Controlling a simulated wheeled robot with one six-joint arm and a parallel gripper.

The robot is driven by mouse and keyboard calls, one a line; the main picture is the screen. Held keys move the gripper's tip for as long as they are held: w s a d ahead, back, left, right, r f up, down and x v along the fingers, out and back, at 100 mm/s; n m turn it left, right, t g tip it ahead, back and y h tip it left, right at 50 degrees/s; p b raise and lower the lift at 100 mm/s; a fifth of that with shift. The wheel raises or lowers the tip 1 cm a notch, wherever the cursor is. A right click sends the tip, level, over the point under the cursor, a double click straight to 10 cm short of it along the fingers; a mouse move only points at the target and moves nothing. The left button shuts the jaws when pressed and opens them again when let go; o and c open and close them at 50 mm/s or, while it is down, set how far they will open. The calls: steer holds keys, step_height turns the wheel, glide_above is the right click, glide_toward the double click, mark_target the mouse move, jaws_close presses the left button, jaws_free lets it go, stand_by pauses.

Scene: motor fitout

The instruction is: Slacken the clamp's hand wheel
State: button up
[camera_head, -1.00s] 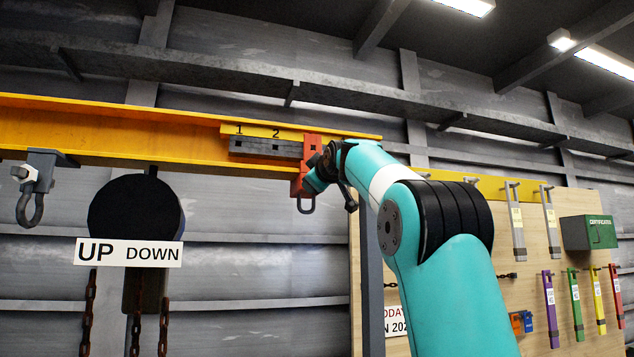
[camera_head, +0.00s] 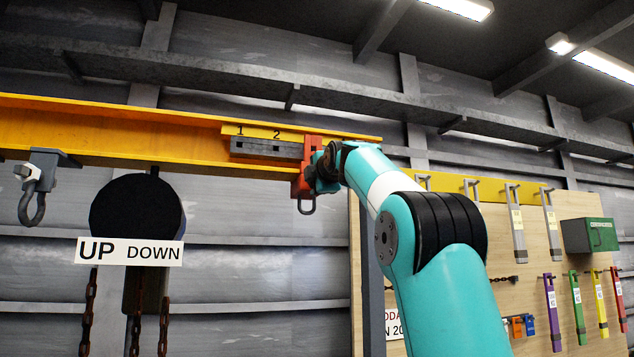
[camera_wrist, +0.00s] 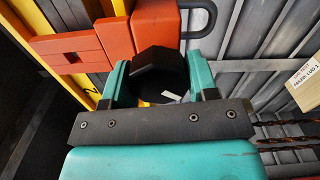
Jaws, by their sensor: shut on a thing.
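The orange-red clamp (camera_head: 303,183) hangs on the yellow beam (camera_head: 120,130), with a grey shackle (camera_head: 306,206) below it. In the wrist view the clamp's orange body (camera_wrist: 154,26) is beyond the fingers. The clamp's black, many-sided hand wheel (camera_wrist: 157,66) sits between the two teal fingers of my gripper (camera_wrist: 158,74). My gripper is shut on the wheel, with a finger at each side. In the head view my gripper (camera_head: 320,172) is at the clamp's right side and the wheel is hidden behind it.
A chain hoist (camera_head: 135,205) with an UP/DOWN sign (camera_head: 130,252) hangs lower left. A tool board (camera_head: 455,215) stands at right.

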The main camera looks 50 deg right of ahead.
steer(key=shift+n, duration=0.7)
steer(key=o, duration=0.9)
steer(key=shift+b+v, duration=3.85)
steer(key=shift+v, duration=4.85)
steer(key=shift+d, duration=0.1)
